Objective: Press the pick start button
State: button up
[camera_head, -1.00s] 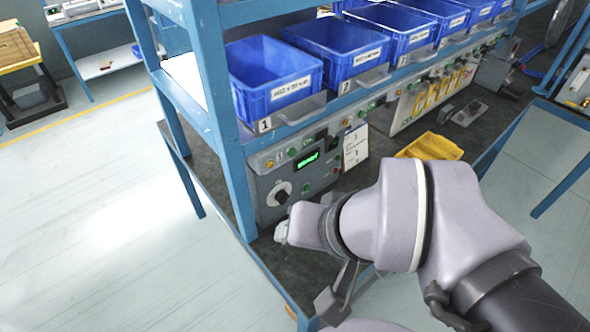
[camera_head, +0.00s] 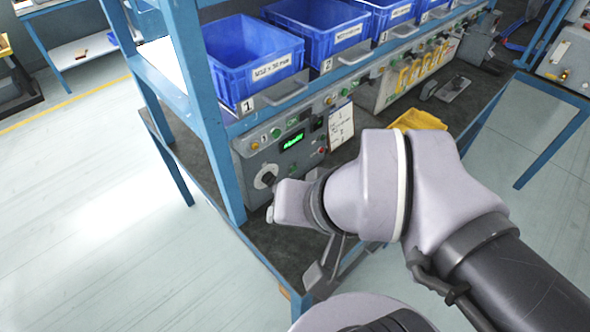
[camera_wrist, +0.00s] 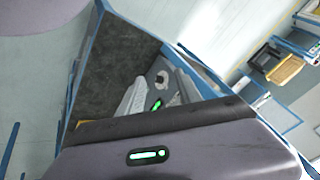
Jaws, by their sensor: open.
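The grey control panel (camera_head: 258,165) is on the front of the blue bench, below bin 1. It has a black knob (camera_head: 266,179), a lit green display (camera_head: 292,140) and small green, yellow and red buttons. A green button (camera_head: 276,132) sits left of the display; labels are too small to read, so I cannot tell which button is pick start. In the wrist view the panel's knob (camera_wrist: 162,77) and display (camera_wrist: 157,104) show, with my arm across the foreground.
Blue bins (camera_head: 250,62) stand in a row on the shelf above. A yellow tray (camera_head: 418,120) lies on the dark bench top (camera_head: 270,240). A blue post (camera_head: 205,110) stands left of the panel. A paper tag (camera_head: 341,126) hangs right of it. The floor at left is clear.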

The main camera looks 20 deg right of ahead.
grip_shut()
dwell(1.4)
